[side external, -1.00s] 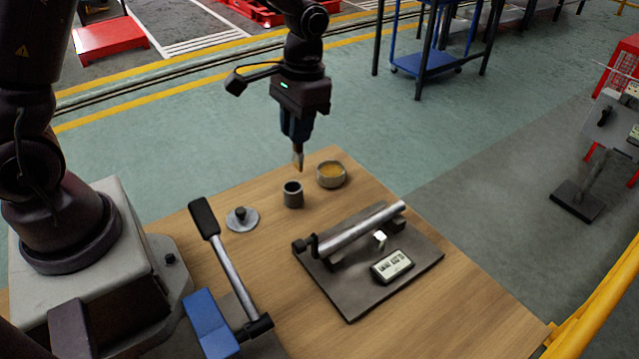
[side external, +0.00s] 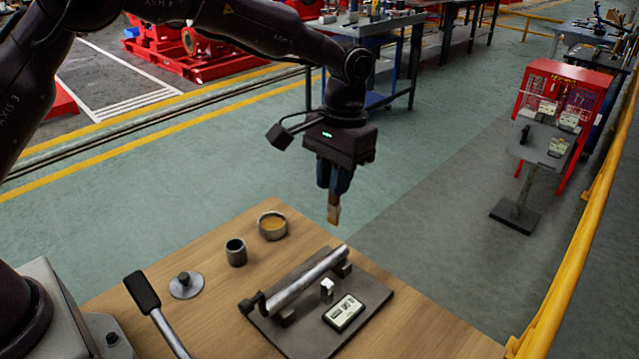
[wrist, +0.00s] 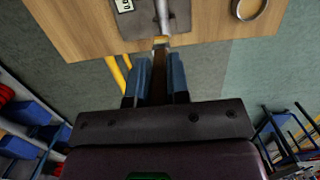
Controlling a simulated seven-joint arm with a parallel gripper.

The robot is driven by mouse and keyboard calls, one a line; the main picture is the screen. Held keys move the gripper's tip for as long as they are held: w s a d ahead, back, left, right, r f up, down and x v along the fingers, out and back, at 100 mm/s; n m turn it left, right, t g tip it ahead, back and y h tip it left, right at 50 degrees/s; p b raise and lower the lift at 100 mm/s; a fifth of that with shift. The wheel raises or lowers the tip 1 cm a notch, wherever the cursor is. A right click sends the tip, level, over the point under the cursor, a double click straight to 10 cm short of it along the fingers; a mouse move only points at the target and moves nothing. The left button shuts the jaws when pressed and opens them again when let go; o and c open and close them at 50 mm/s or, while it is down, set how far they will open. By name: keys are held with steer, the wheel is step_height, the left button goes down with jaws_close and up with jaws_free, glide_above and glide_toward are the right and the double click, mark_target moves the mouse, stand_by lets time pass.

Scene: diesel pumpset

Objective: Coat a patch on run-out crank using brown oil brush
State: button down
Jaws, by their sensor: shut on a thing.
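My gripper (side external: 336,185) is shut on the brown oil brush (side external: 333,208), which hangs bristles-down. In the wrist view the brush (wrist: 160,45) shows between the blue fingers (wrist: 159,75). What looks like the run-out crank (side external: 305,281) is a grey metal bar on supports on a dark plate (side external: 300,340), with a dark knob at its left end. The bar also shows in the wrist view (wrist: 162,12). The brush is in the air near and beyond the bar's right end, apparently not touching it. A bowl (side external: 272,225) holds amber oil.
A dark cup (side external: 236,252) and a round knobbed disc (side external: 186,285) stand left of the plate. A small dial box (side external: 344,313) and a white block (side external: 327,288) sit on the plate. A black-handled lever (side external: 145,293) is at the front left. The table's far edge is below my gripper.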

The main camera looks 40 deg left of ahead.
mark_target(334, 212)
steer(key=shift+f, duration=3.75)
steer(key=shift+s+f, duration=0.25)
steer(key=shift+s, duration=4.95)
steer(key=shift+w, duration=5)
steer(key=shift+w+r, duration=0.1)
steer(key=shift+w, duration=0.2)
steer(key=shift+s+r, duration=0.1)
steer(key=shift+r, duration=3.9)
steer(key=shift+f, duration=0.15)
